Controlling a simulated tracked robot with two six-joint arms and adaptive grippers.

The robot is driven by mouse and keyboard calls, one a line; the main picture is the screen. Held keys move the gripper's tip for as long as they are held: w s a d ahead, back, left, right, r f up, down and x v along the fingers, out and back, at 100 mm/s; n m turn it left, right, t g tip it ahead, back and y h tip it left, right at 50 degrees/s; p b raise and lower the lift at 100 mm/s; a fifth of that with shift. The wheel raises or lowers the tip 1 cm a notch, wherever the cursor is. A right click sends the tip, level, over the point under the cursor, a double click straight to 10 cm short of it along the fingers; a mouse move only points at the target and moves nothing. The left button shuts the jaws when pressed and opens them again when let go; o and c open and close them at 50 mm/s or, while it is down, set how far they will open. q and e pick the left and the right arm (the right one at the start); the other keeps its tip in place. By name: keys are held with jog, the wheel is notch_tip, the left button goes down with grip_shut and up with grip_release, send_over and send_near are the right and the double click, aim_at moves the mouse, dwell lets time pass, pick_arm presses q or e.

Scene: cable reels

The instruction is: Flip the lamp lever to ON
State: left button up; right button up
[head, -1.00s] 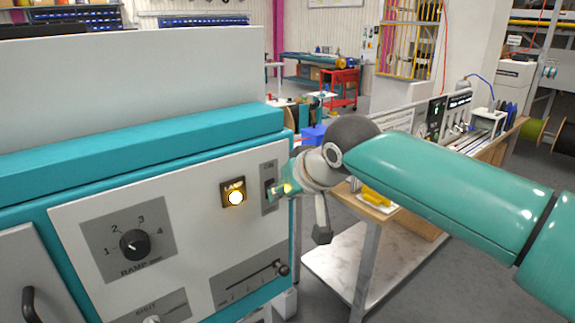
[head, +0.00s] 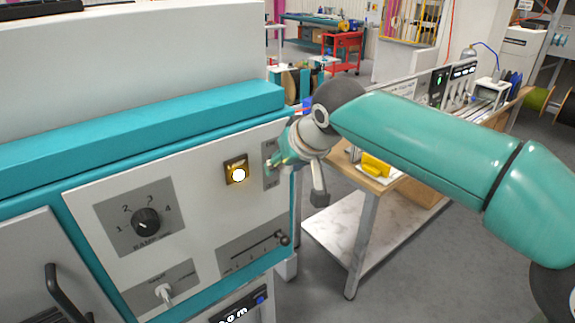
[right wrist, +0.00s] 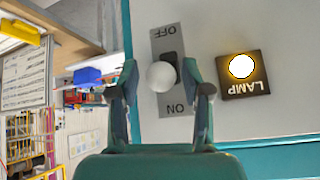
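The lamp lever is a white ball knob (right wrist: 161,76) on a grey plate (right wrist: 172,104) marked OFF and ON. In the right wrist view, which shows the panel upside down, the knob lies between the two words. The exact lever position is hard to tell. The lamp (head: 238,173) beside the plate is lit; it also shows in the right wrist view (right wrist: 242,66). My right gripper (head: 276,163) is at the plate. In the right wrist view its fingers (right wrist: 159,78) are open, one on each side of the knob, with gaps visible. My left gripper is out of view.
The white panel also carries a RAMP dial (head: 146,222), a slider (head: 282,238) and a toggle switch (head: 164,293). A black handle (head: 62,297) sticks out at the lower left. A bench (head: 372,185) with a yellow object (head: 376,165) stands right of the cabinet.

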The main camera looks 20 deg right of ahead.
jog(key=shift+s, duration=0.1)
jog(key=v, duration=1.1)
jog(key=shift+s+r, duration=0.25)
jog(key=shift+r, duration=0.05)
